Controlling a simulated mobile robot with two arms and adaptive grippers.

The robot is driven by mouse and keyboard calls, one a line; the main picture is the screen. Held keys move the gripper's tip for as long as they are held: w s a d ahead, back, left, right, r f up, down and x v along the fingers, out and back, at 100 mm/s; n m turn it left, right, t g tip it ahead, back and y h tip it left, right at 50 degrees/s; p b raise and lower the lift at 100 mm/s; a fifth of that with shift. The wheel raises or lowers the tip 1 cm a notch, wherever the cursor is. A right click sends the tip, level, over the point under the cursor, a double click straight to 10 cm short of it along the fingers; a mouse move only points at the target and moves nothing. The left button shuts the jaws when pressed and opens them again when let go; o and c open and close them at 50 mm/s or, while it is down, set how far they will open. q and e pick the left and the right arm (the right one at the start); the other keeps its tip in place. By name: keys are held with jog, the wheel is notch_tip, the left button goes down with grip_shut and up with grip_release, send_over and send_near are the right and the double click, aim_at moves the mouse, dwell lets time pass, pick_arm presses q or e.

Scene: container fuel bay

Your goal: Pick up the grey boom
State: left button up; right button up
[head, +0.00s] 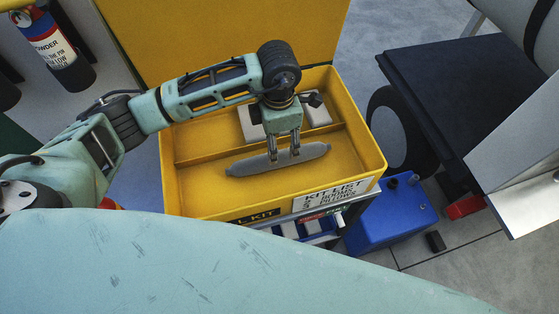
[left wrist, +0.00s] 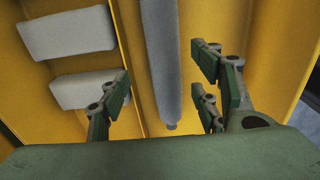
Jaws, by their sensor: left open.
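The grey boom (head: 248,164) is a long rounded bar lying in the front compartment of the yellow kit box (head: 373,150). In the left wrist view the boom (left wrist: 161,60) runs lengthwise between my spread fingers. My left gripper (head: 284,155) points down over the middle of the boom. It is open, with one finger on each side of the boom in the left wrist view (left wrist: 165,88). I cannot tell whether any fingertip touches it. My right gripper is not in view.
Two pale pillows (left wrist: 68,34) lie in the back compartment, behind a yellow divider (head: 223,150). A kit list label (head: 334,195) is on the box's front. A blue container (head: 392,215) stands at right, near a dark platform (head: 430,90). A fire extinguisher (head: 58,55) is at upper left.

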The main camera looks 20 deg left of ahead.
aim_at(279, 155)
pick_arm(q)
jog(key=f+p, duration=0.1)
jog(key=f, duration=0.3)
jog(key=f+p, duration=0.1)
jog(key=f, duration=0.1)
jog(key=shift+s+d+f+p, duration=0.2)
jog(key=shift+s+f+p, duration=0.05)
jog(key=shift+s+p, duration=0.1)
jog(key=shift+w+f, duration=0.15)
jog(key=shift+f, duration=0.25)
jog(key=shift+c, duration=0.2)
jog(key=c, duration=1.3)
jog(key=shift+o, duration=0.2)
jog(key=shift+r, duration=0.2)
